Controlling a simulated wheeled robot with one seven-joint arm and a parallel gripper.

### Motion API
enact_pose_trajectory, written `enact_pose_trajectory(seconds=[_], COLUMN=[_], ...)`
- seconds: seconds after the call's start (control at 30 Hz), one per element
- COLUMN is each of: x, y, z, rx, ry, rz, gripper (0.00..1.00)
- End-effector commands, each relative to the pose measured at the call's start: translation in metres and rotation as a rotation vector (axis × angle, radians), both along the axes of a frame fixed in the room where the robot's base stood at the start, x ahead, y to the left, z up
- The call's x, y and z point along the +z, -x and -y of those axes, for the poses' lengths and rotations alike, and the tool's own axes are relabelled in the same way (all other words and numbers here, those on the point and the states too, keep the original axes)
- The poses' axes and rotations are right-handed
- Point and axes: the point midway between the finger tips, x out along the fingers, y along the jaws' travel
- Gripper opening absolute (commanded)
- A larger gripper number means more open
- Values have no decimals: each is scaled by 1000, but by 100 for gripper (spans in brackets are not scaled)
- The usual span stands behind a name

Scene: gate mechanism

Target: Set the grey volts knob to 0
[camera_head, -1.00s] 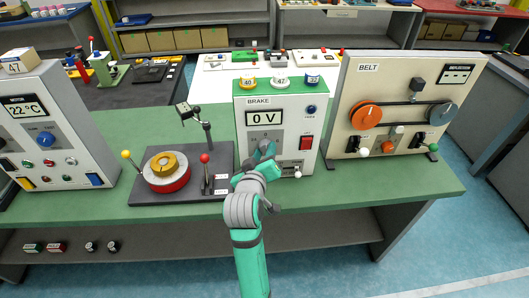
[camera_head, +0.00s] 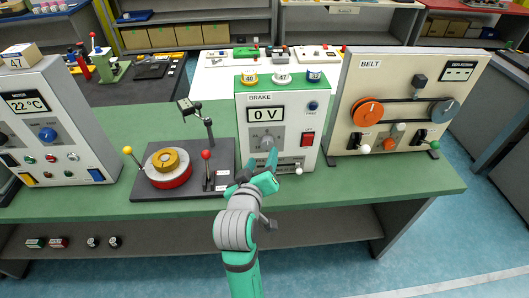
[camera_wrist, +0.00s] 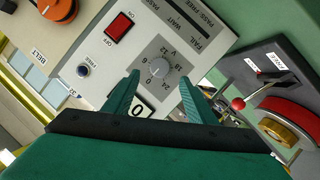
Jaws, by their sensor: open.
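The grey volts knob (camera_head: 268,141) is on the front of the white BRAKE box (camera_head: 241,140), below a display (camera_head: 266,114) that reads 0 V. In the wrist view the knob (camera_wrist: 158,68) sits on a grey dial plate marked 0 to 24; its exact pointer direction is too small to tell. My gripper (camera_head: 262,163) is open and empty, in front of and just below the knob in the head view. In the wrist view its two fingers (camera_wrist: 161,84) are spread, with the knob beyond the gap between them and apart from both.
A red switch (camera_head: 307,140) and a blue FREE button (camera_head: 312,106) are right of the knob. A slider (camera_head: 298,170) is below it. A base plate with a red-knobbed lever (camera_head: 206,155) stands left. The BELT panel (camera_head: 345,95) stands right.

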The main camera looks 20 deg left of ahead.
Motion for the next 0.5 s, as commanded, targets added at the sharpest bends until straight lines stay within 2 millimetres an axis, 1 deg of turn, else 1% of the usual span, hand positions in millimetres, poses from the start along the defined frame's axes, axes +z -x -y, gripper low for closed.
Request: enact_pose_trajectory(seconds=[0.03,0.1,0.2,0.33,0.5], x=[2,5,8,10,11], y=[9,19,30,38,40], z=[0,1,2,3,3], rx=[2,2,-1,-1,0], ry=[-1,-1,0,0,0], rz=[0,0,-1,-2,-1], gripper=[51,51,51,51,51])
